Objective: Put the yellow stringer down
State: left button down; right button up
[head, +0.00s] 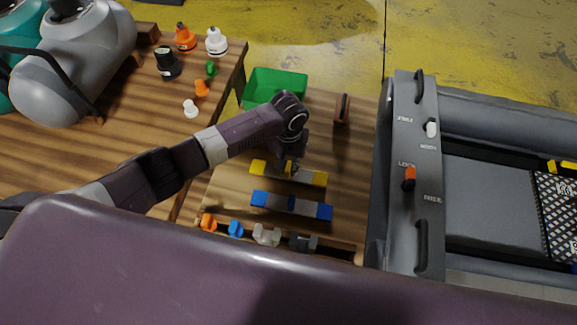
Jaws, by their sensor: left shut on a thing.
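The yellow stringer (314,178) is a short bar with yellow ends and a dark middle. It lies level over the wooden table, just behind the blue stringer (317,210). My left gripper (289,168) points down at its middle and is shut on it. The gripper's fingers are small and partly hidden by the wrist. I cannot tell whether the stringer touches the table top. My right gripper does not show.
A green bin (277,85) and a brown block (342,109) stand at the back. Several clips line the front edge, among them an orange one (208,221). A grey boat panel with levers (416,150) stands on the right. Valves, including a black one (167,63), stand on the left table.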

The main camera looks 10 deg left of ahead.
aim_at(289, 166)
pick_arm(q)
jog(key=c, duration=1.9)
grip_release()
jog(key=shift+f, duration=0.15)
jog(key=shift+c, duration=0.2)
notch_tip(289, 166, up, 12)
jog(key=shift+r+p, duration=0.2)
jog(key=shift+p, duration=0.1)
